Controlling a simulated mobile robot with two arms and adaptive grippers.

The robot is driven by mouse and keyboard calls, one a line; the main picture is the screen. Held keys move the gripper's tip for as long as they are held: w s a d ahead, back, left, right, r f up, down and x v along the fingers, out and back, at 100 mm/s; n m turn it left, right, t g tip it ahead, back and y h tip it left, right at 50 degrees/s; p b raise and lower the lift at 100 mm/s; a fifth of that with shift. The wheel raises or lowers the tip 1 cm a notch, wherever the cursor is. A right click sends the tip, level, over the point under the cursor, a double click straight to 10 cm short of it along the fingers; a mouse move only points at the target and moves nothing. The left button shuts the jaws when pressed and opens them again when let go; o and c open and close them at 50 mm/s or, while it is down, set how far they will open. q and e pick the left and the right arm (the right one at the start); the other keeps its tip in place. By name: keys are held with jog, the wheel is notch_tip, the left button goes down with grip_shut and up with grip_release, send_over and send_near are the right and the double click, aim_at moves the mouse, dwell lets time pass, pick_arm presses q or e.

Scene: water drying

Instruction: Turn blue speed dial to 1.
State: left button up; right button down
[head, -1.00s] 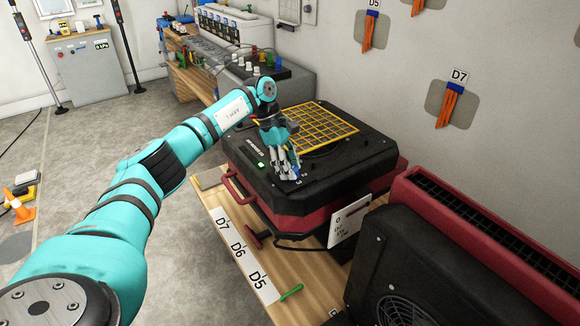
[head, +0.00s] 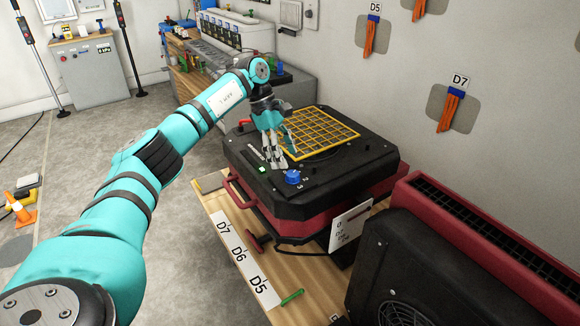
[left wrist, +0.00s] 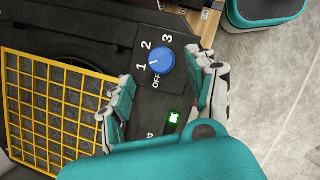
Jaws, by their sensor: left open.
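The blue speed dial (head: 292,177) sits on the black top of the dryer (head: 240,160), near its front edge. In the left wrist view, the dial (left wrist: 161,61) has marks OFF, 1, 2 and 3 around it. A small white mark on its left side points toward the 1. My left gripper (head: 274,161) is open and empty, a little behind and left of the dial in the head view. In the left wrist view, its fingers (left wrist: 162,92) are spread on either side of the dial's near side, apart from it. My right gripper is not in view.
A yellow grille (head: 318,133) covers the dryer's middle. A lit green switch (head: 263,169) is left of the dial. A second red and black unit (head: 420,250) stands at the lower right. Orange straps (head: 449,111) hang on the wall. A green pen-like item (head: 291,297) lies on the bench.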

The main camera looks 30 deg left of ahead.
pick_arm(q)
jog(key=v, duration=0.6)
jog(key=shift+r, duration=0.3)
